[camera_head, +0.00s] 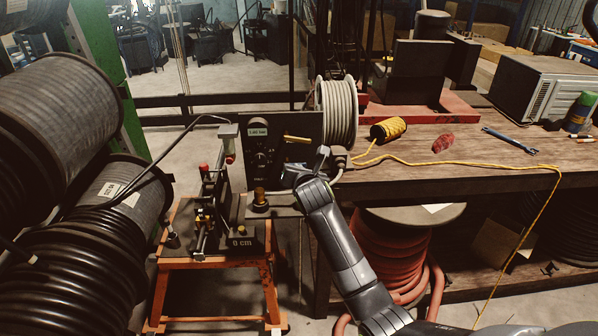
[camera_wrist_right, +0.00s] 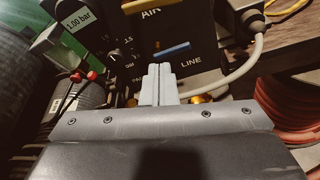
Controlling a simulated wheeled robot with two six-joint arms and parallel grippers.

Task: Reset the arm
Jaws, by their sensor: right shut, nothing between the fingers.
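My right arm reaches up from the lower right in the head view. Its gripper (camera_head: 318,158) is in front of the lower right part of the dark control panel (camera_head: 282,150). In the right wrist view the two grey fingers of the right gripper (camera_wrist_right: 158,78) are pressed together with nothing between them. The panel (camera_wrist_right: 150,30) is ahead of them, marked AIR and LINE, with a blue lever (camera_wrist_right: 172,50) just beyond the fingertips. A green display (camera_wrist_right: 75,20) reads 1.00 bar. My left gripper is not in view.
The crimping machine stands on an orange stand (camera_head: 215,262). Large black hose reels (camera_head: 60,130) crowd the left. A wooden bench (camera_head: 480,165) at right holds a yellow cord spool (camera_head: 388,129), a red cloth-like item (camera_head: 442,142), a wrench (camera_head: 508,139) and a microwave-like box (camera_head: 545,88).

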